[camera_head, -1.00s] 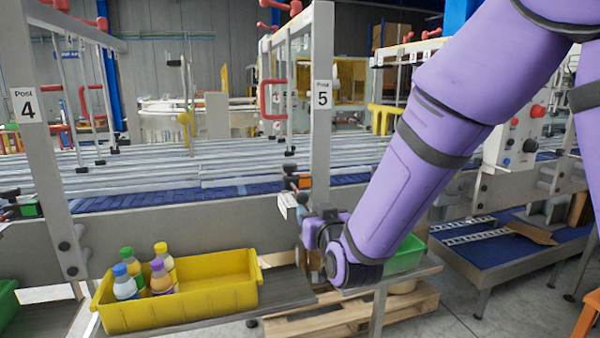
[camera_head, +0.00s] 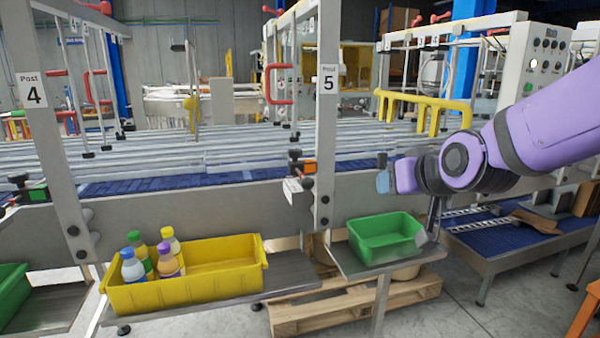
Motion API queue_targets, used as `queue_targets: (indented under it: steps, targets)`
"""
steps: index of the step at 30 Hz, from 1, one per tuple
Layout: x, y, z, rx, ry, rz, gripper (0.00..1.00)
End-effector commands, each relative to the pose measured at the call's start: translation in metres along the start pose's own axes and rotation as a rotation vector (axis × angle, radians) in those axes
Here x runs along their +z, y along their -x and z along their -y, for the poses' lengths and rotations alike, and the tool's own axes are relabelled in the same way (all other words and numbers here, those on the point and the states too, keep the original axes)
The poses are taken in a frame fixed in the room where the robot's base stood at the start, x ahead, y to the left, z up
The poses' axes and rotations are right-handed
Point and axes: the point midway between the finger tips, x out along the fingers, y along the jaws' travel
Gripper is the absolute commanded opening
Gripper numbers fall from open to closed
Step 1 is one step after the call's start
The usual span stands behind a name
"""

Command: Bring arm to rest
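My purple arm (camera_head: 550,122) reaches in from the right edge. Its dark wrist joint (camera_head: 462,162) is above and to the right of the green bin. The end of the arm shows a blue-grey piece (camera_head: 383,180) pointing left and a thin dark part hanging down by the bin's right side. I cannot make out the gripper's fingers clearly, nor whether they are open or shut. No held object is visible.
A yellow bin (camera_head: 215,289) with several bottles (camera_head: 168,260) stands on the left shelf. An empty-looking green bin (camera_head: 383,253) sits on the shelf below my wrist. The conveyor (camera_head: 230,160), post 5 (camera_head: 327,110) and a control box (camera_head: 535,65) are nearby.

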Motion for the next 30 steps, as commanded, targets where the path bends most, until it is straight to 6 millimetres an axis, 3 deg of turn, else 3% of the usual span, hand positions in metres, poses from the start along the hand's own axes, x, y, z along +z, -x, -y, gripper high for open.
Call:
queue_targets:
  steps: [9,15,18,23,30]
  targets:
    - [0.038,0.109,-0.047,0.087,-0.04,0.274,0.51]
    - [0.073,0.176,-0.063,0.161,-0.072,0.44,0.51]
    - [0.088,0.199,-0.067,0.191,-0.089,0.502,0.51]
    - [0.101,0.218,-0.069,0.216,-0.104,0.556,0.51]
    - [0.103,0.221,-0.069,0.219,-0.106,0.565,0.51]
